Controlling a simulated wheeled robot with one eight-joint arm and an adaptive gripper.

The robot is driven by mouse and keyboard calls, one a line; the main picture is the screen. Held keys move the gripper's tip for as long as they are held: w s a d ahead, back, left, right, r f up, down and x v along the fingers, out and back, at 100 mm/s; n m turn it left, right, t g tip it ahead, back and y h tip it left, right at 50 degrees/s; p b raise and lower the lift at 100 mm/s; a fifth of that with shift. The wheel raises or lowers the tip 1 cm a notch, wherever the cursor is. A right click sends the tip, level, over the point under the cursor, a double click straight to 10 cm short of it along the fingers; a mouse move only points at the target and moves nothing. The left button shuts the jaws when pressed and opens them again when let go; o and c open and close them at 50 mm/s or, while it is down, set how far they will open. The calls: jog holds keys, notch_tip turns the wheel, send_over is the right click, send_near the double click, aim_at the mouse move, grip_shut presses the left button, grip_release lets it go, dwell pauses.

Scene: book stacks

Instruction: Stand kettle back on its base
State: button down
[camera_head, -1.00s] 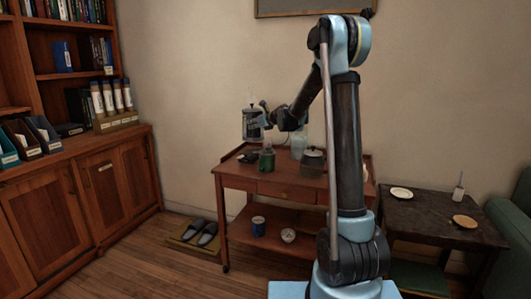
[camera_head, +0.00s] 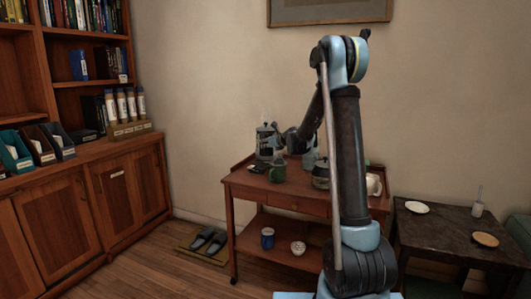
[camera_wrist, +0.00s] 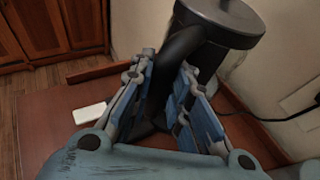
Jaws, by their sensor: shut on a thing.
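The kettle (camera_head: 265,142) is glassy with dark parts and looks upright at the back left of the wooden cart (camera_head: 290,204). My gripper (camera_head: 281,140) is shut on its dark handle (camera_wrist: 175,60), which runs between the two fingers in the wrist view (camera_wrist: 164,70). The kettle's dark round lid (camera_wrist: 222,20) is just beyond the fingers. A small dark flat item (camera_head: 258,168) lies near and below the kettle; I cannot tell if it is the base. The kettle's underside is hidden, so contact below it is unclear.
A small white item (camera_wrist: 89,112) lies left of the fingers. A dark cord (camera_wrist: 270,119) runs at the right. The wall is close behind.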

aim_at(267, 149)
jog(key=shift+f, duration=1.6)
jog(key=c, duration=1.5)
grip_release()
jog(key=v, duration=1.1)
jog(key=shift+s+d+r, duration=0.15)
jog(key=shift+s+d, duration=0.05)
jog(key=shift+s, duration=0.25)
jog(key=shift+d, duration=0.1)
